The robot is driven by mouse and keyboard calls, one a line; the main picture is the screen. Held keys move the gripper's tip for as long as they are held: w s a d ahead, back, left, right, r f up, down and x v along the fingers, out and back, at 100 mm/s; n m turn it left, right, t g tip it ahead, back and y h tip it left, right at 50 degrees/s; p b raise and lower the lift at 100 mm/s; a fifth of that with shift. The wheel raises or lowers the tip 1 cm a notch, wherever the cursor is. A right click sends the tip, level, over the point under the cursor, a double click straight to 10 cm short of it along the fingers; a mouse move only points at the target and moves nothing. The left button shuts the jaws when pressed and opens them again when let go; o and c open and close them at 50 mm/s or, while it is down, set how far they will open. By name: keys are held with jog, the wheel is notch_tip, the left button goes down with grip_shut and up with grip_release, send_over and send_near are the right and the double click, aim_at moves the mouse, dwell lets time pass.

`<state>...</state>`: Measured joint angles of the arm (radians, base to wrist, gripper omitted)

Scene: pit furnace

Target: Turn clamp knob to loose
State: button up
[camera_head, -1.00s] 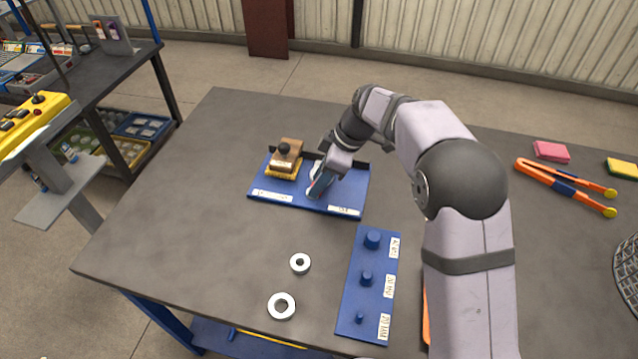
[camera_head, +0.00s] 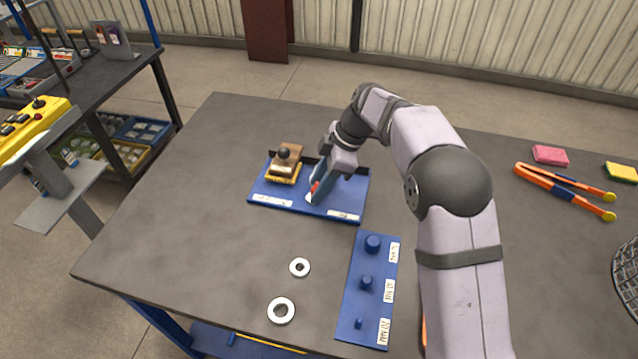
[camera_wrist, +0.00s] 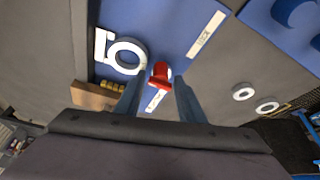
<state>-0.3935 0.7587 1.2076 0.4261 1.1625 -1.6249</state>
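A small red knob (camera_head: 315,187) stands on the blue plate (camera_head: 325,204) in the head view, partly hidden by my fingers. In the wrist view the red knob (camera_wrist: 160,73) lies between the tips of my gripper (camera_wrist: 160,83). The two blue-grey fingers are spread, one on each side, and appear open; whether either touches the knob is unclear. A white ring-shaped piece (camera_wrist: 143,50) is beside the knob. A white label reading LOCK (camera_wrist: 206,35) is on the plate; another label is partly hidden between the fingers. In the head view my gripper (camera_head: 319,185) slants down over the plate.
A wooden block with a dark knob (camera_head: 286,160) stands on the plate's left. Two pale rings (camera_head: 281,310) and a blue board with pegs (camera_head: 352,310) are nearer. Orange tongs (camera_head: 565,188) and sponges (camera_head: 550,155) lie at right. The table's left side is clear.

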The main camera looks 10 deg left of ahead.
jog(key=shift+r, duration=0.1)
jog(key=v, duration=0.7)
jog(key=shift+b, duration=0.45)
jog(key=shift+d+r, duration=0.1)
jog(key=shift+d, duration=0.05)
jog(key=s+d+m+t+h+p, duration=0.1)
jog(key=s+d+m+p, duration=0.1)
jog(key=s+d+m, duration=0.35)
jog(key=s+d+m+h+p, duration=0.25)
jog(key=d+m, duration=0.35)
jog(key=d, duration=0.5)
jog(key=s+d+f+m, duration=0.1)
jog(key=s+d+m, duration=0.2)
jog(key=s, duration=0.2)
jog(key=s+d+f+m+p, duration=0.1)
jog(key=s+d+m, duration=0.2)
jog(key=s, duration=0.2)
jog(key=s+d+f+m+h+p, duration=0.1)
jog(key=s+d+m, duration=0.2)
jog(key=s, duration=0.2)
jog(key=shift+s+d+f, duration=0.25)
jog(key=shift+d+f, duration=0.05)
jog(key=shift+f, duration=0.1)
jog(key=shift+s+d+f+m, duration=0.2)
jog(key=shift+s+m, duration=0.15)
jog(key=shift+s, duration=0.1)
